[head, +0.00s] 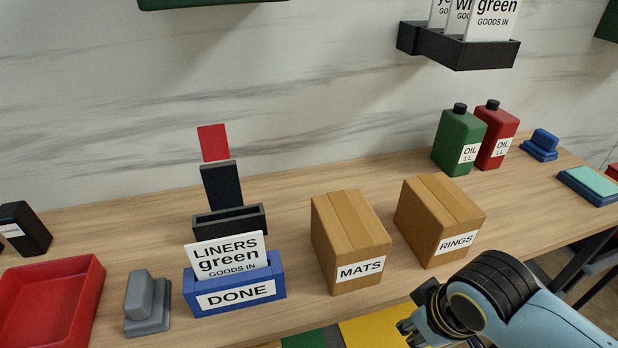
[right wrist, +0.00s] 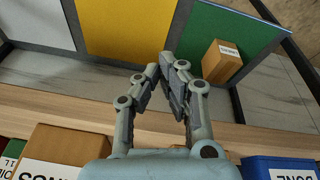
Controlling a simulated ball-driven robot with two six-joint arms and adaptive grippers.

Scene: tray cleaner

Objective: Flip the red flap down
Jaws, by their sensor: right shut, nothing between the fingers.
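The red flap (head: 213,142) stands upright at the top of a dark post (head: 222,186). The post rises behind a black open holder (head: 229,220) on the wooden bench, left of the middle in the head view. My right gripper (head: 408,333) is at the bottom of the head view, at the bench's front edge, well to the right of the flap and apart from it. The right wrist view shows its fingers (right wrist: 168,72) shut and empty. The flap is not seen in that view. My left gripper is not in view.
A blue DONE box (head: 235,305) with a LINERS card (head: 228,258) stands before the holder. Cartons labelled MATS (head: 350,240) and RINGS (head: 440,220) stand between flap and gripper. A red tray (head: 85,292), grey block (head: 147,302) and oil cans (head: 460,140) are also there.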

